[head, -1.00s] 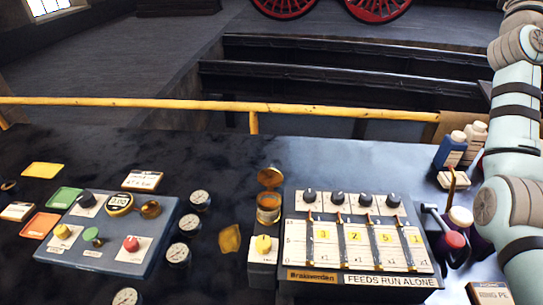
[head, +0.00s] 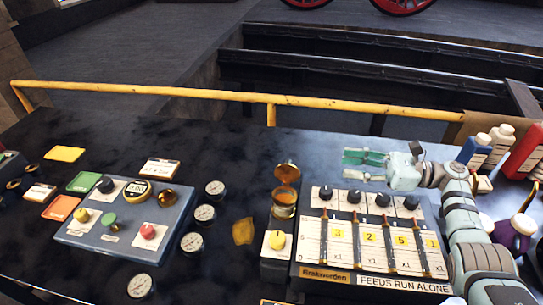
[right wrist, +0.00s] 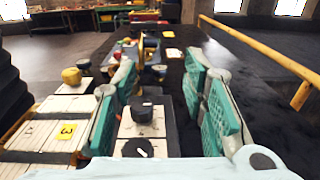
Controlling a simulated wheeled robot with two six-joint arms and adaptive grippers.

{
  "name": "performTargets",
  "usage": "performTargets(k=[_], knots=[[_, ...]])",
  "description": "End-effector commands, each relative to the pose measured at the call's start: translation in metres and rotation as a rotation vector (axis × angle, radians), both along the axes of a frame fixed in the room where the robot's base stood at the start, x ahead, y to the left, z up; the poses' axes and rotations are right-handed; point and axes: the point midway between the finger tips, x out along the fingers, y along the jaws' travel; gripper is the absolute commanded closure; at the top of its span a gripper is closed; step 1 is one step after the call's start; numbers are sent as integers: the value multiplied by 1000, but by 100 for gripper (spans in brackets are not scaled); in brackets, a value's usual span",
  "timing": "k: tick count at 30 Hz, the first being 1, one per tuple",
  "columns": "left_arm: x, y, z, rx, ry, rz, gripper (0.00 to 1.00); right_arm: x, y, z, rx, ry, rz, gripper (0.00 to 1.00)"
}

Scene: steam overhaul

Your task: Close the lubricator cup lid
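The lubricator cup (head: 284,201) is a small amber, brass-rimmed cup at the upper left of the lubricator box (head: 375,275). Its round brass lid (head: 287,173) stands raised behind the cup, leaving the mouth uncovered. My right gripper (head: 346,165) is above the back of the box, right of the lid and apart from it. Its teal fingers point left, spread with nothing between them. The right wrist view also shows the spread fingers (right wrist: 160,85), with black knobs (right wrist: 147,111) in line between them. I cannot clearly make out the cup or lid there. My left gripper is out of view.
A yellow knob (head: 277,240) sits just in front of the cup. Gauges (head: 215,188) and a blue control panel (head: 125,222) lie to the left. Bottles (head: 475,150) stand at the back right. A yellow rail (head: 200,93) runs behind the table.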

Motion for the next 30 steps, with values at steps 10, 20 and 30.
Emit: performTargets(k=[10,20,30], knots=[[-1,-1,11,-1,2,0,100,0,64,-6,12,-14,37,60],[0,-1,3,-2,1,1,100,16,139,-9,12,-12,35,60],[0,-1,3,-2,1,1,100,18,146,-8,10,-12,33,64]])
